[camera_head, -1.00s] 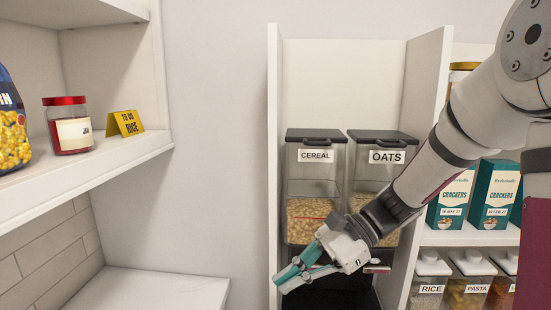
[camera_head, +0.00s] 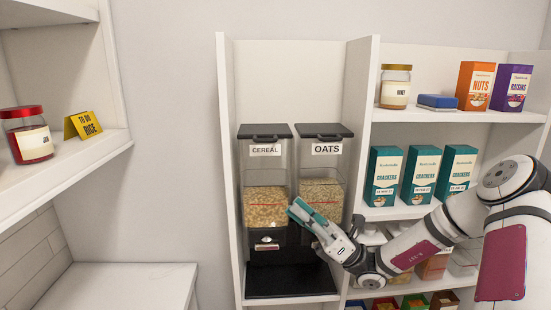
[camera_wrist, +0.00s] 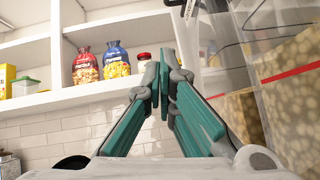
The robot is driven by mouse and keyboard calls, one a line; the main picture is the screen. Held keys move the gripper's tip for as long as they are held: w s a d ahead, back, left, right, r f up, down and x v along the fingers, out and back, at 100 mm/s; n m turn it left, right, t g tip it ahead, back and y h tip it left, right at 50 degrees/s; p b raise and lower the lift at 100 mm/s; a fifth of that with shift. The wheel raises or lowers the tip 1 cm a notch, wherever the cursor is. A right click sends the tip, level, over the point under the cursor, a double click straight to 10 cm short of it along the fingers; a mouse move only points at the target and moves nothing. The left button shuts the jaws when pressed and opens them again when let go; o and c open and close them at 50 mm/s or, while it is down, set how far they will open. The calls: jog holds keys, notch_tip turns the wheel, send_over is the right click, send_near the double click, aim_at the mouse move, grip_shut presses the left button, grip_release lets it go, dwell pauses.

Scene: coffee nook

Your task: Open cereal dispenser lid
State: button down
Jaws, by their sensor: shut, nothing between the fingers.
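The cereal dispenser (camera_head: 265,165) is a clear bin labelled CEREAL, part full, standing in the tall white cubby in the head view. Its dark lid (camera_head: 265,131) lies flat and closed on top. The oats dispenser (camera_head: 322,165) stands just to its right, also with a closed dark lid (camera_head: 325,130). My gripper (camera_head: 294,206) has teal fingers and is shut and empty. In the head view it is in front of the lower oats dispenser, well below the lids. In the wrist view the fingertips (camera_wrist: 180,58) meet, with the clear dispensers close at the right.
White cubby walls (camera_head: 361,130) flank the dispensers. Right shelves hold cracker boxes (camera_head: 422,176), a honey jar (camera_head: 395,87), a nuts box (camera_head: 475,86) and a raisins box (camera_head: 513,88). A jam jar (camera_head: 30,142) and yellow rice note (camera_head: 83,126) sit on the left shelf.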

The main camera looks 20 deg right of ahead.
aim_at(265, 132)
jog(key=shift+m+t, duration=0.4)
jog(key=shift+t, duration=0.1)
jog(key=p+x, duration=0.1)
jog(key=x, duration=0.4)
jog(key=p+x, duration=0.1)
jog(key=x, duration=0.4)
jog(key=shift+d+r+p, duration=0.2)
jog(key=shift+d+p, duration=0.1)
jog(key=shift+w+d+r+p, duration=0.1)
jog(key=shift+r+p, duration=0.1)
jog(key=shift+r, duration=0.35)
jog(key=shift+w+d+r+p, duration=0.1)
jog(key=shift+r+p, duration=0.05)
jog(key=shift+r, duration=0.45)
jog(key=shift+w+r, duration=0.25)
jog(key=shift+r, duration=0.4)
jog(key=shift+r, duration=0.15)
